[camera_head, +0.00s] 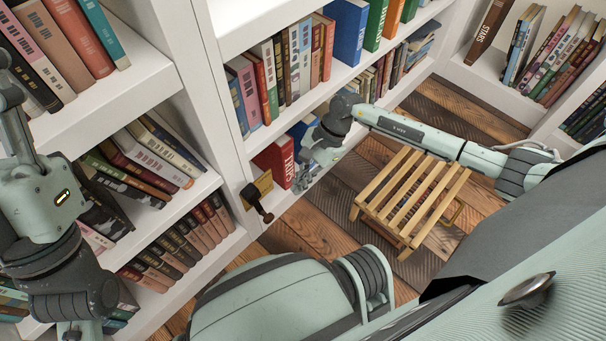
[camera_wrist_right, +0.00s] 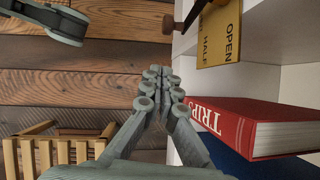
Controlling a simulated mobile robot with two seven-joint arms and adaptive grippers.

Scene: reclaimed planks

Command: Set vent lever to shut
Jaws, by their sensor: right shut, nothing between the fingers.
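The vent lever shows in the head view as a dark handle (camera_head: 258,199) with a brown knob, on a brass plate (camera_head: 264,183) fixed to the shelf's front edge. In the right wrist view the plate (camera_wrist_right: 222,55) carries the words OPEN and HALF. The lever's knob (camera_wrist_right: 168,24) sticks out past the plate near the top edge, and the lever's pivot is cut off. My right gripper (camera_head: 299,186) is shut and empty, right of the plate and apart from the lever.
A red book (camera_head: 274,163) stands on the low shelf close to my right gripper. A slatted wooden stool (camera_head: 412,190) stands on the plank floor below my right forearm. Full bookshelves line the left and back. Plank floor (camera_head: 305,232) is open right of the lever.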

